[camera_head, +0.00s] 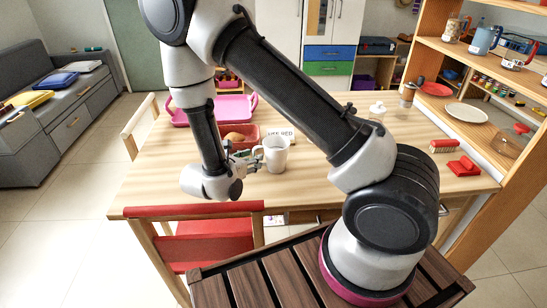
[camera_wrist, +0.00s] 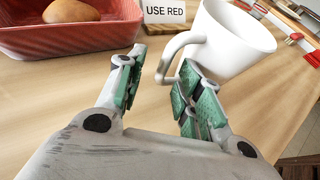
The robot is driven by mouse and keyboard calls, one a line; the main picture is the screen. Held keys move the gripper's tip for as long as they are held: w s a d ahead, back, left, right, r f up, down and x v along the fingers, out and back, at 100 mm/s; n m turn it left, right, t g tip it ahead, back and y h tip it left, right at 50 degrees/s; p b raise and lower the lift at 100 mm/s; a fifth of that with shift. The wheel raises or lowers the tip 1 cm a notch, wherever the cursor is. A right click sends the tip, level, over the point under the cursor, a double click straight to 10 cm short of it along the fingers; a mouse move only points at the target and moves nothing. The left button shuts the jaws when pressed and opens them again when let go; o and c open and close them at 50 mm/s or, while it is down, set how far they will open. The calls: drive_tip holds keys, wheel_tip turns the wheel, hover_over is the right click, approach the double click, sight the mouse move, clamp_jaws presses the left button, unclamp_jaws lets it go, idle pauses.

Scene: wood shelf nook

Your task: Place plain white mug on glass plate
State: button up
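The plain white mug (camera_head: 276,155) stands upright on the wooden table, its handle turned left toward my gripper. In the wrist view the mug (camera_wrist: 238,40) is at upper right, its handle (camera_wrist: 172,52) just beyond and between the fingertips. My gripper (camera_head: 246,165) is low over the table, left of the mug. Its green-padded fingers (camera_wrist: 160,80) are apart with nothing clamped between them; whether one touches the handle I cannot tell. A pale round plate (camera_head: 467,112) lies on the right shelf; I cannot tell whether it is glass.
A red dish (camera_wrist: 80,38) with a bread roll is left of the mug. A "USE RED" sign (camera_wrist: 165,12) stands behind the handle. A red chair (camera_head: 205,228) stands in front.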

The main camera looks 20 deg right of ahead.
clamp_jaws()
drive_tip(key=shift+r, duration=0.1)
